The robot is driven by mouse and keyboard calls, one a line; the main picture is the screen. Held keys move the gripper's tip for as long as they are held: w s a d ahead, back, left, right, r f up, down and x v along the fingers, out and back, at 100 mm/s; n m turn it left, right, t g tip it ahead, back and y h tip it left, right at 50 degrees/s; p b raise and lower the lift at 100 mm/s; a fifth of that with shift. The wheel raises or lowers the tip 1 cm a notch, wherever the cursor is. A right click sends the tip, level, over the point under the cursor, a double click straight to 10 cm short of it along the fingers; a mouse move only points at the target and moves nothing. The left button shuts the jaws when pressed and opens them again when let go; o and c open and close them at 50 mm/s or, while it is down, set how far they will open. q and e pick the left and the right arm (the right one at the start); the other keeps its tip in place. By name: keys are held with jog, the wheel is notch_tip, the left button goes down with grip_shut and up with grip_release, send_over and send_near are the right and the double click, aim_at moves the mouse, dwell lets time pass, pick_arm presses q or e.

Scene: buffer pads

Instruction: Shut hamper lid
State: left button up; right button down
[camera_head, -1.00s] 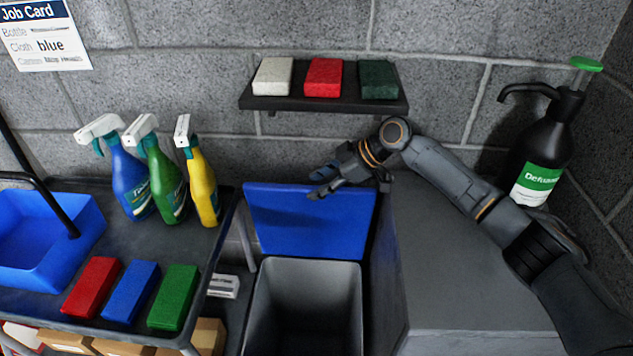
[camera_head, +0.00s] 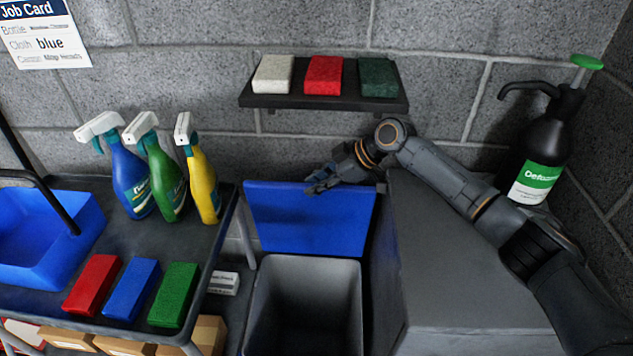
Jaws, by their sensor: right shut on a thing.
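The hamper (camera_head: 256,310) is a grey open bin standing between the cart and the grey cabinet. Its blue lid (camera_head: 310,220) stands raised upright at the back, and I see into the bin. My right gripper (camera_head: 318,184) is at the lid's top edge, coming from the right, and is shut on the lid there. The fingers are small and dark, so the exact contact is hard to see. My left gripper is not in view.
A wall shelf (camera_head: 325,103) with three pads hangs above the lid. A black pump bottle (camera_head: 540,150) stands on the cabinet (camera_head: 450,290) at the right.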

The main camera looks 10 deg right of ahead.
jog(key=s+a+f+p, duration=0.1)
jog(key=s+f, duration=0.2)
jog(key=s, duration=0.3)
jog(key=s+a+f+t+p, duration=0.1)
jog(key=s+f+p, duration=0.1)
jog(key=s, duration=0.5)
jog(key=s+a+f+n+t+p, duration=0.1)
jog(key=s+f, duration=0.2)
jog(key=s, duration=0.3)
jog(key=shift+s+a+f+p, duration=0.2)
jog(key=shift+a+f+p, duration=0.15)
jog(key=c, duration=1.2)
grip_release()
jog(key=shift+w, duration=0.25)
jog(key=shift+r, duration=0.1)
